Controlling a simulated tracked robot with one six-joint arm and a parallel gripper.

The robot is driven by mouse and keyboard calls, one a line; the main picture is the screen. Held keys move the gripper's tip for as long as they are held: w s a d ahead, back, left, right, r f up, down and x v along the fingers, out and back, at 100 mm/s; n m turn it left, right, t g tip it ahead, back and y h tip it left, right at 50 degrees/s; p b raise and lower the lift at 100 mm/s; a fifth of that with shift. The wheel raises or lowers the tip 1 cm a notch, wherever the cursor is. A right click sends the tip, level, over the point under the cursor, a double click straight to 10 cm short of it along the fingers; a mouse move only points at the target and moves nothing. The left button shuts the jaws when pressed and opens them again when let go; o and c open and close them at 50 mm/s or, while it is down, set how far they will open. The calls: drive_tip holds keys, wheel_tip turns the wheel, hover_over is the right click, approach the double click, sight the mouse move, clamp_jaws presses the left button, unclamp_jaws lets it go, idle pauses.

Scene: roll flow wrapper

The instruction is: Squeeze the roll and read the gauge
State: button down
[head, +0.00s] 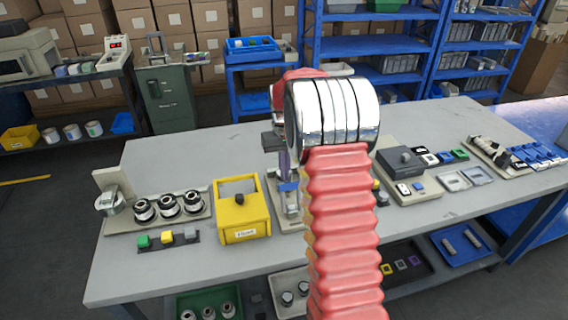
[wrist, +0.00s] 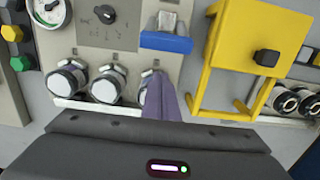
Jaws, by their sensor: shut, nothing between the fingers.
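In the wrist view, my gripper (wrist: 160,82) shows as purple fingers pressed together, empty, over the edge of a light panel by the rightmost of three white-capped cylinders. The head view shows my gripper (head: 284,166) partly hidden behind my red arm. A round white gauge (wrist: 48,11) sits at the panel's top left in the wrist view, cut by the frame edge; its reading is too small to tell. A black knob (wrist: 105,14) and a blue block (wrist: 166,43) are on the panel. Dark rolls with metal centres (head: 168,204) sit in a tray left; I cannot tell which roll is meant.
A yellow frame (head: 240,222) stands left of the panel in the head view. Coloured blocks (head: 166,238) lie before the roll tray. A grey box (head: 400,160) and small parts fill the table's right side. Blue shelves (head: 375,45) stand behind. My arm hides the table's middle.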

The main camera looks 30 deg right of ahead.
drive_tip(key=shift+s+a+r, duration=0.25)
drive_tip(key=shift+s+r, duration=0.15)
drive_tip(key=shift+s, duration=0.4)
drive_tip(key=shift+s+a+r, duration=0.2)
drive_tip(key=shift+s+r, duration=0.2)
drive_tip(key=shift+s, duration=0.35)
drive_tip(key=shift+s+d, duration=0.1)
drive_tip(key=shift+d, duration=0.05)
